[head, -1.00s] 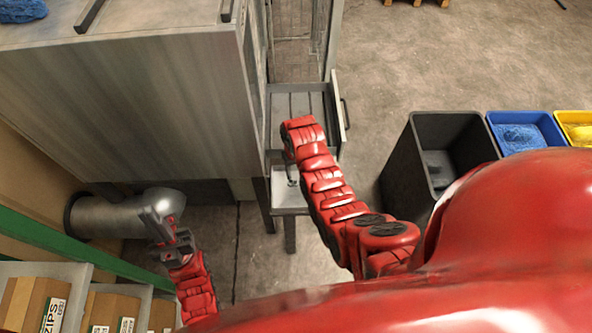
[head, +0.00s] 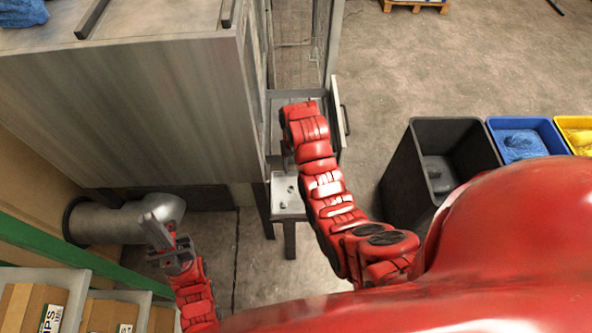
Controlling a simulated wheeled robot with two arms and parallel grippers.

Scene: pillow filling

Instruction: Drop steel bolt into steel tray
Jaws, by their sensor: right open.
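A pale steel tray (head: 280,208) sits on a small stand beside the grey cabinet. Two small grey pieces lie on it: one near its middle (head: 291,189) and one lower down (head: 284,205). They look like bolts, but are too small to tell for sure. My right gripper (head: 287,160) is open, just above the tray's far edge and mostly hidden under my red arm. I see nothing held in it. My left gripper (head: 160,238) is at the lower left, away from the tray; the gap between its fingers is unclear.
The large cabinet (head: 130,110) stands left of my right arm. An open drawer or shelf (head: 339,110) is beyond my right gripper. Black (head: 395,165), blue (head: 555,130) and yellow (head: 572,124) bins stand right. A metal pipe (head: 110,222) and boxes (head: 20,305) are lower left.

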